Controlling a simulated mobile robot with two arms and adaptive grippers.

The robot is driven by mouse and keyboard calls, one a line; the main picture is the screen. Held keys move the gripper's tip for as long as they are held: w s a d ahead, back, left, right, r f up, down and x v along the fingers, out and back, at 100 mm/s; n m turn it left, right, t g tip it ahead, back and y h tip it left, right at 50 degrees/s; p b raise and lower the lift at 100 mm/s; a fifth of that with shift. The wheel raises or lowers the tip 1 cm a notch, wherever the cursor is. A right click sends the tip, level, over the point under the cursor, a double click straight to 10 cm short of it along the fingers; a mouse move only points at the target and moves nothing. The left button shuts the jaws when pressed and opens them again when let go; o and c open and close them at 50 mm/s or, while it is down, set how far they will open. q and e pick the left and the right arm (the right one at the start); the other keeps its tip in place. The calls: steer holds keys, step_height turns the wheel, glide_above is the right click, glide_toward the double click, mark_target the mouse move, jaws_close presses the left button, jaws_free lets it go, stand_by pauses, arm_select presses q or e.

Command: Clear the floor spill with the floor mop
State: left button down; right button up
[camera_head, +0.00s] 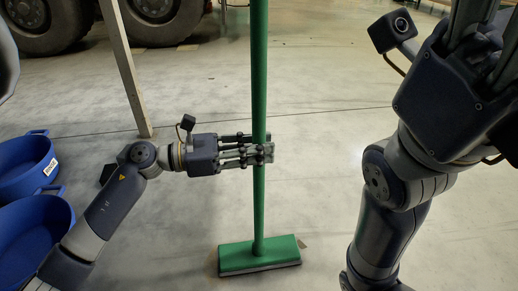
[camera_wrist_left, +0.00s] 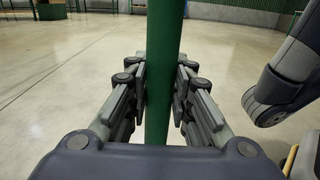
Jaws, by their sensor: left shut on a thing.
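The floor mop is green, with a long upright handle (camera_head: 259,75) and a flat rectangular head (camera_head: 258,254) resting on the floor. My left gripper (camera_head: 262,150) is shut on the handle, well above the head. In the left wrist view, the fingers (camera_wrist_left: 161,95) close on both sides of the green handle (camera_wrist_left: 165,60). A faint brownish patch of the spill (camera_head: 302,243) shows at the head's right edge; the head seems to cover the rest. My right gripper (camera_head: 482,40) is raised at the upper right, partly cut off by the frame, and its fingers are unclear.
Two blue tubs (camera_head: 24,165) stand at the left edge. A pale post (camera_head: 125,70) rises behind my left arm, and large dark wheels (camera_head: 150,20) stand at the back left. The floor right of the mop is clear.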

arm_select(q)
steer(key=shift+w+r, duration=0.1)
steer(key=shift+w, duration=0.1)
steer(key=shift+w+b, duration=0.85)
steer(key=shift+w, duration=0.25)
steer(key=shift+s, duration=0.1)
steer(key=shift+w+b, duration=0.85)
steer(key=shift+w, duration=0.65)
steer(key=shift+s+r, duration=0.1)
